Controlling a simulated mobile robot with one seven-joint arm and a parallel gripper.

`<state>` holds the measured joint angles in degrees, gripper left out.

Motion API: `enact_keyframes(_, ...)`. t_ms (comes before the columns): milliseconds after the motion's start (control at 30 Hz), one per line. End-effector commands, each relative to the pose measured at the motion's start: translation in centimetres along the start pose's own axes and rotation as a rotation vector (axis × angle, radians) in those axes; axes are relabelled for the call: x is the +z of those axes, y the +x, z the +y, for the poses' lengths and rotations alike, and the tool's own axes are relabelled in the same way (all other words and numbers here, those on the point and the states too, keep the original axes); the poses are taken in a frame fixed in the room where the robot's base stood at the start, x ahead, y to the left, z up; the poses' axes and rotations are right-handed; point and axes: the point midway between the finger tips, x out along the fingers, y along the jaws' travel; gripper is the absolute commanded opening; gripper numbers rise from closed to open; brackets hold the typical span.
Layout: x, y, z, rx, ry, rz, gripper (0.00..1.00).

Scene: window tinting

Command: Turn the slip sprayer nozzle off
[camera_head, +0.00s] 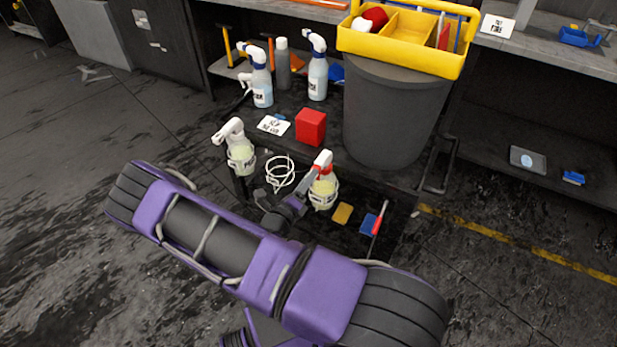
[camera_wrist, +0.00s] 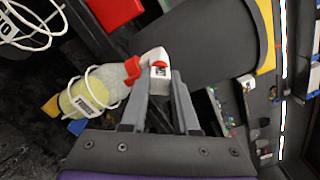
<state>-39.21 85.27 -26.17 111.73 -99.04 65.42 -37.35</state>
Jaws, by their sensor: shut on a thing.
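A spray bottle with a red-and-white head (camera_head: 322,158) and pale yellow liquid (camera_head: 322,192) stands in a white wire ring at the front of the dark cart. My gripper (camera_head: 316,172) reaches it from the lower left and is shut on its nozzle. In the wrist view, the fingers (camera_wrist: 161,78) close around the white nozzle tip (camera_wrist: 155,57), which has a red mark on its face. The bottle body (camera_wrist: 88,97) lies to the left there, held in the ring, its label too small to read surely. The fingers partly hide the nozzle.
Another white-headed sprayer (camera_head: 238,150) stands in a ring at left, with an empty wire ring (camera_head: 280,174) between. A red block (camera_head: 311,127), more bottles (camera_head: 318,78) and a grey bin (camera_head: 385,120) with a yellow caddy (camera_head: 400,55) stand behind. A yellow sponge (camera_head: 342,213) lies right.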

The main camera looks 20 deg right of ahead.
Motion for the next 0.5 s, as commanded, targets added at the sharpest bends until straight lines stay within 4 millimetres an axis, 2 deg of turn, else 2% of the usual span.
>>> enact_keyframes(500, -0.04, -0.01, 0.09, 0.000, -0.436, 0.000, 0.00)
